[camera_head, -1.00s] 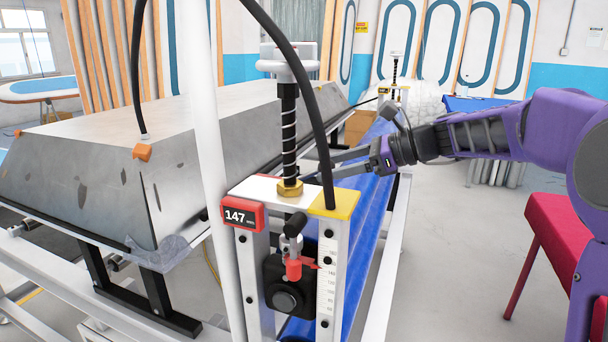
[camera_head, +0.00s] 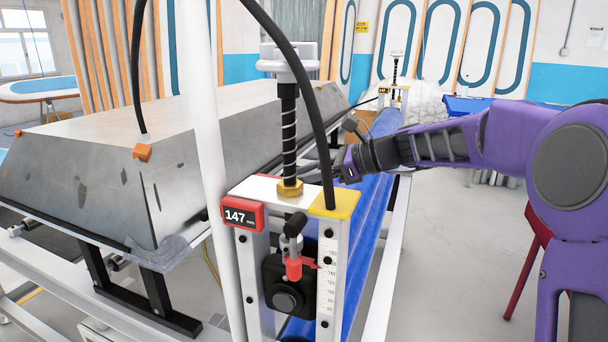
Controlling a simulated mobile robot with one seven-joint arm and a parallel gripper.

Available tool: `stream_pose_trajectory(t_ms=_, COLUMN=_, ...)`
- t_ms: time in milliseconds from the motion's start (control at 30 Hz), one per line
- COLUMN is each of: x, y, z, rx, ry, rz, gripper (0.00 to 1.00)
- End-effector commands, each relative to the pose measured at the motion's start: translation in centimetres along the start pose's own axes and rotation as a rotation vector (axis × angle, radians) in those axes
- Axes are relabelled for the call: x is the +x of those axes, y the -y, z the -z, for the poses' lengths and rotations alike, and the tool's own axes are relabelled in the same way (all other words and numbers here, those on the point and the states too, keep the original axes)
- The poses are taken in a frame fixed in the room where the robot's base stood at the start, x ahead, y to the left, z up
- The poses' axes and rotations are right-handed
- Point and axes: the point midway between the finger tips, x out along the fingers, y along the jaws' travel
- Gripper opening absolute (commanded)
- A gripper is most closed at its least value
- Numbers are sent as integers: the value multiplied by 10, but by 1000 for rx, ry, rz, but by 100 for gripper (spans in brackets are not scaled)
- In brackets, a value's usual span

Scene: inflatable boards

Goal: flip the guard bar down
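My gripper (camera_head: 322,168) reaches in from the right, over the blue roller (camera_head: 378,188) and just behind the near end post of the machine. Its fingertips are partly hidden by the black cable and the screw post, so I cannot tell whether they are open or touch anything. A thin dark bar (camera_head: 272,167), which may be the guard bar, runs lengthwise between the grey metal hood and the blue roller. Its near part is hidden behind the end post and my gripper. I cannot make out its tilt.
The end post carries a red display (camera_head: 243,216) reading 147, a threaded screw with a white handwheel (camera_head: 289,62), and a yellow cap (camera_head: 335,202). The grey hood (camera_head: 190,135) fills the left. A red seat (camera_head: 528,245) stands at right behind my arm. Floor is clear between.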

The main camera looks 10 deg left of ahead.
Motion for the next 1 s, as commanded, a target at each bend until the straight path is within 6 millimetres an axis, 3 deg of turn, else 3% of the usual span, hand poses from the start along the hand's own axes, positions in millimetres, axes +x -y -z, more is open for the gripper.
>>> stream_pose_trajectory(t_ms=33, x=0, y=0, z=0, rx=0, ry=0, rz=0, gripper=20)
stream_pose_trajectory(t_ms=133, x=0, y=0, z=0, rx=0, ry=0, rz=0, gripper=2)
stream_pose_trajectory(t_ms=167, x=0, y=0, z=0, rx=0, ry=0, rz=0, gripper=0)
stream_pose_trajectory(t_ms=1000, x=0, y=0, z=0, rx=-1, ry=0, rz=0, gripper=0)
